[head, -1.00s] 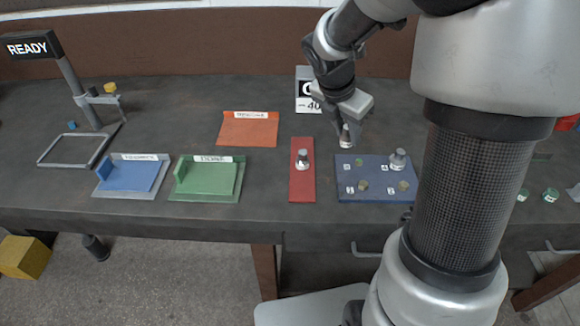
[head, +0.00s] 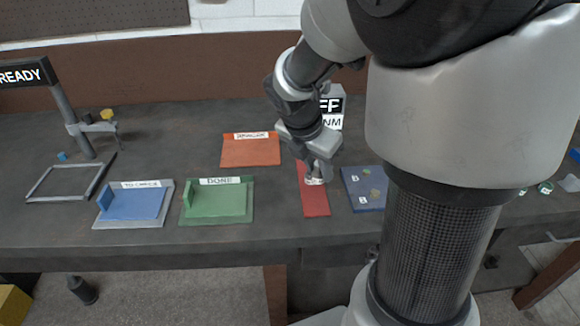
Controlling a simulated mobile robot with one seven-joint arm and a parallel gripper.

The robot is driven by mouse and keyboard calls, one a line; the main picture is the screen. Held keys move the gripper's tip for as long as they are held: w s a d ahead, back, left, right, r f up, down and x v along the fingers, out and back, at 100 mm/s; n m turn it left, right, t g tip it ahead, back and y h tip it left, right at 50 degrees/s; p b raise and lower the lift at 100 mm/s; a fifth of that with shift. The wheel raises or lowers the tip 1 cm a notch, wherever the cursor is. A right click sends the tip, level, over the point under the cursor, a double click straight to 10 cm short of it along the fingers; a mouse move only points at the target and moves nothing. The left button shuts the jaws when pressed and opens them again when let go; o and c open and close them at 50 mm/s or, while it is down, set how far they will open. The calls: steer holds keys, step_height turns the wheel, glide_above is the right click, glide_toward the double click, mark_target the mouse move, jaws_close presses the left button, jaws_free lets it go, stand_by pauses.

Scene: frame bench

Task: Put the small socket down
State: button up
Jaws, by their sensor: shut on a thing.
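My gripper (head: 314,173) is shut over the upper part of the narrow red mat (head: 314,203), pointing down. A small silvery socket (head: 315,181) shows at its fingertips, mostly hidden by the gripper. I cannot tell whether it touches the mat, or whether the piece that stood on this mat earlier is also part of what shows there.
A blue board (head: 358,190) with small pieces lies just right, partly hidden by my arm. An orange tray (head: 250,152), a green tray (head: 217,203) and a blue tray (head: 134,204) lie left. A sign box (head: 333,106) stands behind.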

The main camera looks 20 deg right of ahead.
step_height(320, 180, down, 8)
steer(key=shift+f+b, duration=0.15)
steer(key=shift+b, duration=1.1)
steer(key=shift+f, duration=0.2)
steer(key=o, duration=1)
steer(key=shift+o, duration=0.2)
